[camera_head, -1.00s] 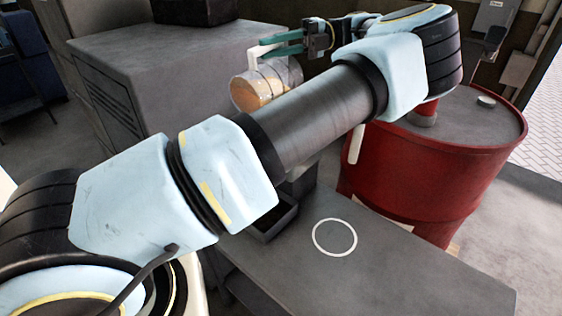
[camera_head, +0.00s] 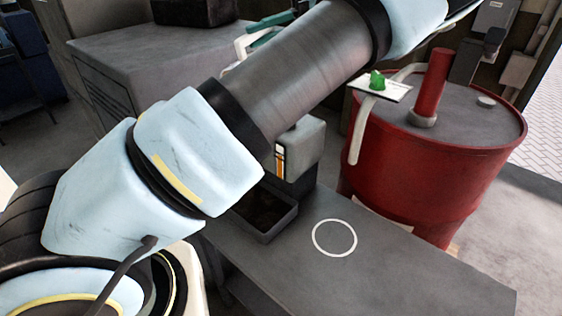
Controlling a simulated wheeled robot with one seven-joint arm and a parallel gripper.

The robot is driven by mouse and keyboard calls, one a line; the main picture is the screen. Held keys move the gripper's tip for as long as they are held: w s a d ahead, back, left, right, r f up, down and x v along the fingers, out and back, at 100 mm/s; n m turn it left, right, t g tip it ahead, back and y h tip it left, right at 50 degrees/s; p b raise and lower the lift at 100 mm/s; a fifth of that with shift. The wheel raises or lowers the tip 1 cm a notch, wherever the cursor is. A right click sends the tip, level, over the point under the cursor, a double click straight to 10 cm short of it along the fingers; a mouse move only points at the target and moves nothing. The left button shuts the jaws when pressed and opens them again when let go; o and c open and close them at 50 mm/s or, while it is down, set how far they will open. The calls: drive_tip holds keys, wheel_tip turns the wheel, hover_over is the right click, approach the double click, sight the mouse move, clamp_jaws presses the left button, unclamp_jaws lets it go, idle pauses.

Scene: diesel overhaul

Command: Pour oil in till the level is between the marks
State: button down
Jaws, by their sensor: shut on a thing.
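My gripper (camera_head: 268,34) shows only as a bit of its teal fingers beyond my arm. It is shut on the white handle (camera_head: 244,46) of the jug, which held amber oil a second ago; my arm now hides nearly all of the jug's body. A grey tank-like housing (camera_head: 305,148) stands on the bench beyond my forearm. An upright strip with orange and white (camera_head: 280,158) is on its near face, partly covered by my arm. I cannot make out the marks or an oil level there.
A red drum (camera_head: 430,180) with a red pump post (camera_head: 431,82), a pale spout hose (camera_head: 357,140) and a green piece (camera_head: 377,80) on a white plate stands right. A dark open tray (camera_head: 268,225) and a white ring (camera_head: 335,253) are on the bench (camera_head: 420,285). A grey cabinet (camera_head: 120,45) stands behind.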

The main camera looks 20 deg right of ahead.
wheel_tip(320, 180, up, 8)
drive_tip(key=a, duration=0.1)
drive_tip(key=shift+s+a+f, duration=0.25)
drive_tip(key=shift+s+a, duration=0.1)
drive_tip(key=shift+s, duration=0.1)
drive_tip(key=a+f+h+b, duration=0.1)
drive_tip(key=s+a+f+n+t+h+b, duration=0.1)
drive_tip(key=a+f+h+b, duration=0.1)
drive_tip(key=s+a+f+h+b, duration=0.1)
drive_tip(key=f, duration=0.1)
drive_tip(key=shift+s+a+f+h+b, duration=0.1)
drive_tip(key=shift+s+a+h+b, duration=0.1)
drive_tip(key=shift+h+b, duration=0.1)
wheel_tip(320, 180, down, 14)
drive_tip(key=a+n+t+h+b, duration=0.1)
drive_tip(key=t+h+b, duration=0.3)
drive_tip(key=h+b, duration=0.4)
drive_tip(key=n+b, duration=0.1)
drive_tip(key=b, duration=0.6)
drive_tip(key=shift+s+n+t+h, duration=0.3)
drive_tip(key=shift+s+n+h, duration=0.05)
drive_tip(key=shift+n+h, duration=0.05)
drive_tip(key=shift+a, duration=0.1)
